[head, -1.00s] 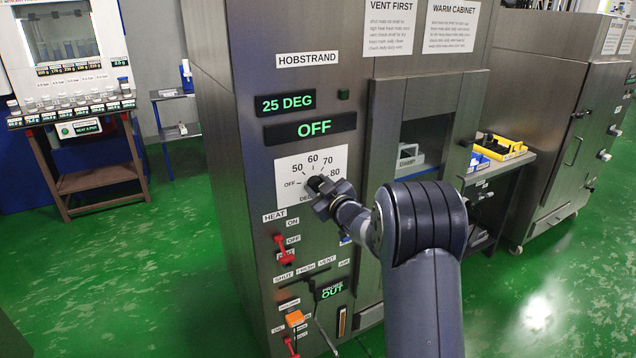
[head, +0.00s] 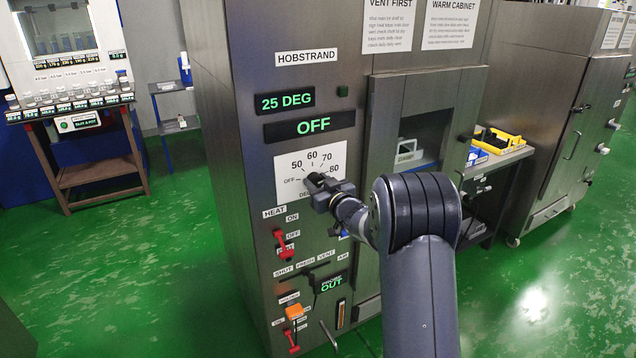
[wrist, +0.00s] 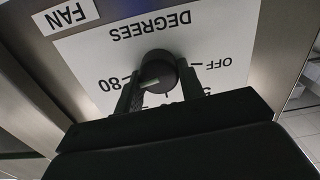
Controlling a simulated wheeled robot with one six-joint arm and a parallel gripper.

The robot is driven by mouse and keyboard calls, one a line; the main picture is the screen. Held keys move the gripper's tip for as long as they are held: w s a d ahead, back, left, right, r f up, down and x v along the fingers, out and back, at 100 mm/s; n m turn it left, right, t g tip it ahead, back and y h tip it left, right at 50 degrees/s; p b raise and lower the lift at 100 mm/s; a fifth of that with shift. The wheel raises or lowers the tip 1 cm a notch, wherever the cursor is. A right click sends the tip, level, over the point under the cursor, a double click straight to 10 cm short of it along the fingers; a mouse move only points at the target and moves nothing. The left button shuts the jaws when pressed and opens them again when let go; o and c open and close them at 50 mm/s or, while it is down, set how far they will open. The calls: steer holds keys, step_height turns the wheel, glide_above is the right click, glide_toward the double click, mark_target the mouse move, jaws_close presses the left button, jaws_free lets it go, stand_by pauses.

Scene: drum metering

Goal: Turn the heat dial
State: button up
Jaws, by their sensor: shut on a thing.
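The heat dial (head: 313,179) is a round black knob on a white plate (head: 290,165) marked OFF, 50, 60, 70, 80 and DEGREES. My gripper (head: 322,187) is at the dial and partly hides it in the head view. In the wrist view, where the plate appears upside down, the dial (wrist: 157,66) sits between the two fingers of my gripper (wrist: 158,84), which are shut on its sides. A pale pointer mark shows on the knob; I cannot tell which figure it points at. The displays above read 25 DEG (head: 285,102) and OFF (head: 310,127).
The cabinet window (head: 420,140) is right of the plate. A side shelf (head: 507,157) with yellow and blue bins stands beyond. Green floor lies open on both sides.

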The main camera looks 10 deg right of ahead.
steer(key=shift+f, duration=0.15)
steer(key=o, duration=1)
steer(key=b+v, duration=0.1)
steer(key=v, duration=0.9)
steer(key=shift+s+d+b, duration=0.15)
steer(key=shift+s+b, duration=0.2)
steer(key=shift+s, duration=0.05)
steer(key=p+x, duration=0.1)
steer(key=x, duration=1)
steer(key=shift+p, duration=0.35)
steer(key=shift+s, duration=0.1)
